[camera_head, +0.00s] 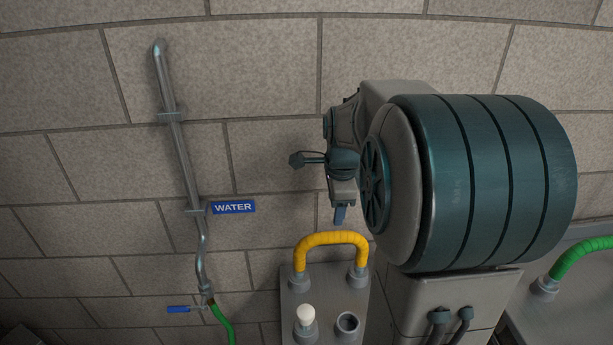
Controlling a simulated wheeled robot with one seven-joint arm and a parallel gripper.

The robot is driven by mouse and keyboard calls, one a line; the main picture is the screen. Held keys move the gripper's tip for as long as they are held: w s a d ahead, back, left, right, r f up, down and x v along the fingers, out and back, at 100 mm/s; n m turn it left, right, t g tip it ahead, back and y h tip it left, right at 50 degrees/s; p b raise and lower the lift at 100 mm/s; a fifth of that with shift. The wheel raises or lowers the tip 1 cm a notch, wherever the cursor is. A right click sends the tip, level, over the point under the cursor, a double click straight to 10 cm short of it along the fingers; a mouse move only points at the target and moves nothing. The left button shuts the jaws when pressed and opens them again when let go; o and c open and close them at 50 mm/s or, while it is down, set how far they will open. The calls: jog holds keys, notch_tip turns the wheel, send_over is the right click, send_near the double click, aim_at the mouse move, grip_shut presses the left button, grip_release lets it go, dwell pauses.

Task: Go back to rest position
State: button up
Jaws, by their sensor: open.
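My gripper (340,214) is near the middle of the picture, pointing down, with a blue fingertip showing at its lower end. It is open, and nothing shows in it. The gap between its fingers cannot be made out from this side. It appears above a grey panel (291,312) and the yellow hose loop (331,239) on it; whether it is clear of the hose in depth is hard to tell. My large teal and grey arm link hides much of the right side.
The panel has a white-capped port (306,317) and an open port (347,323). A metal water pipe (183,150) with a WATER sign (234,207), blue valve handle (179,309) and green hose (221,325) is on the left brick wall. Another green hose (578,257) is at right.

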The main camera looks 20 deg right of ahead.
jog(key=s+a+f+n, duration=0.1)
jog(key=s+a+n, duration=1.2)
jog(key=n, duration=0.8)
jog(key=shift+s+t+y, duration=0.3)
jog(key=shift+s+t, duration=0.1)
jog(key=shift+s, duration=1.25)
